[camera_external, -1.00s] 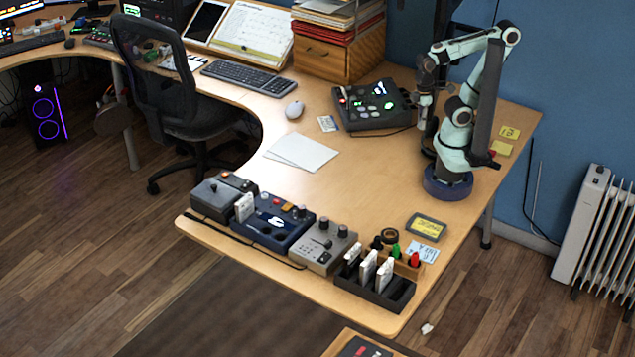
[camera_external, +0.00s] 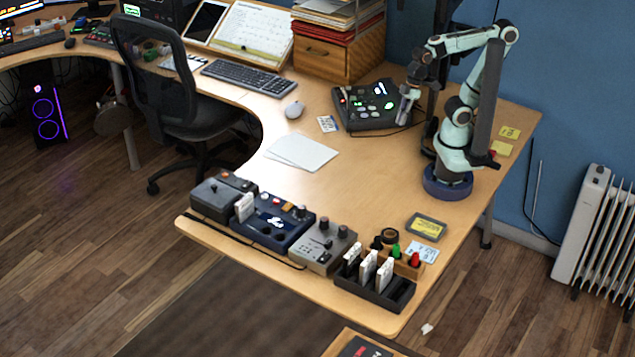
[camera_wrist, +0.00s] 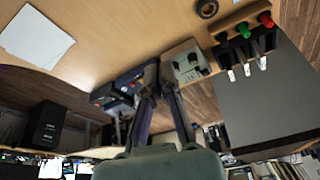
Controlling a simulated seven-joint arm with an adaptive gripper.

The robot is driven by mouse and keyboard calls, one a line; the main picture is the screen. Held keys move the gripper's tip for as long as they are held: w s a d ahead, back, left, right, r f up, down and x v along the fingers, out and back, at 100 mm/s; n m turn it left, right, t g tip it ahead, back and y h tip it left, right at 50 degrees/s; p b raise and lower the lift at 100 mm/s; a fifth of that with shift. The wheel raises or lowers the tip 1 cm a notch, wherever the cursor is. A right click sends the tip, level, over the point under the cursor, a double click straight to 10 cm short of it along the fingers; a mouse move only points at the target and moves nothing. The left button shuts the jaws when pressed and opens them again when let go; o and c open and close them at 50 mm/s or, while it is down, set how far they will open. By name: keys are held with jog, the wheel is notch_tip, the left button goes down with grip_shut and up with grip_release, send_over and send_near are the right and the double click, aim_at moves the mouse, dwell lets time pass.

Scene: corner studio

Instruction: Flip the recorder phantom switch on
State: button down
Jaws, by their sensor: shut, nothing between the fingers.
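Which device is the recorder I cannot tell for sure, and no phantom switch can be made out. A black device with lit green and white buttons (camera_external: 368,108) stands at the back of the desk, left of my arm. My gripper (camera_external: 404,112) is shut and empty at this device's right side, tilted down; contact cannot be told. In the wrist view my gripper (camera_wrist: 157,72) shows two dark fingers, with other devices beyond them. A blue device (camera_external: 290,232) and a beige device with knobs (camera_external: 325,248) stand in the front row; the beige one also shows in the wrist view (camera_wrist: 182,60).
A dark tray with upright cards (camera_external: 345,280), green and red knobbed items (camera_external: 414,260) and a dark grey box (camera_external: 210,200) line the front edge. Paper sheets (camera_external: 302,152) and a mouse (camera_external: 294,110) lie mid-desk. The desk between is mostly clear.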

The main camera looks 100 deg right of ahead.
jog(key=w+a+r+n+t+y, duration=0.1)
jog(key=w+r+n+t+y, duration=0.15)
jog(key=w, duration=0.85)
jog(key=w+a+r+n+t+y, duration=0.1)
jog(key=w+a+n, duration=0.15)
jog(key=w, duration=0.85)
jog(key=w+d+f, duration=0.3)
jog(key=f, duration=0.4)
jog(key=w+d+f+m+g, duration=0.1)
jog(key=w+d+f, duration=0.2)
jog(key=f, duration=0.4)
jog(key=shift+w, duration=0.35)
jog(key=shift+f+g, duration=0.1)
jog(key=shift+g, duration=0.15)
send_over(288, 206)
jog(key=s+d, duration=0.1)
notch_tip(288, 206, down, 8)
jog(key=shift+s+d, duration=0.1)
jog(key=shift+s+d+f, duration=0.1)
jog(key=shift+d+f, duration=0.1)
jog(key=shift+f, duration=1.65)
